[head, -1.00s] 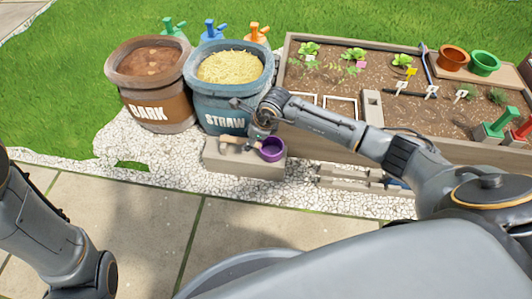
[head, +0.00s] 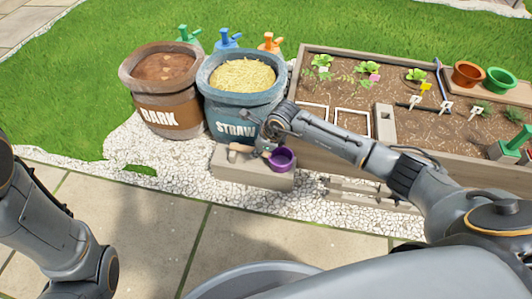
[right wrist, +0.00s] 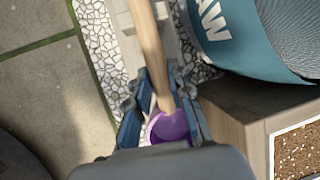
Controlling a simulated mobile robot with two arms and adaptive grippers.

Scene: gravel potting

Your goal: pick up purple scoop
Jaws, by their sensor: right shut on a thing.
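The purple scoop (head: 281,159) has a round purple cup and a light wooden handle (head: 241,148). It is at the top of a beige stone block (head: 253,180) in front of the straw pot. My right gripper (head: 262,146) is over the block and shut on the scoop. In the right wrist view, the purple scoop (right wrist: 169,127) sits between the two fingers and its wooden handle (right wrist: 151,50) runs up the picture. I cannot tell whether the scoop still touches the block. My left arm shows at the left edge of the head view; its gripper is out of the picture.
The straw pot (head: 232,115) stands right behind the block, with the bark pot (head: 170,112) to its left. A wooden planter bed (head: 330,160) with seedlings is to the right. Pale gravel (head: 130,145) and paving slabs (head: 130,215) lie in front.

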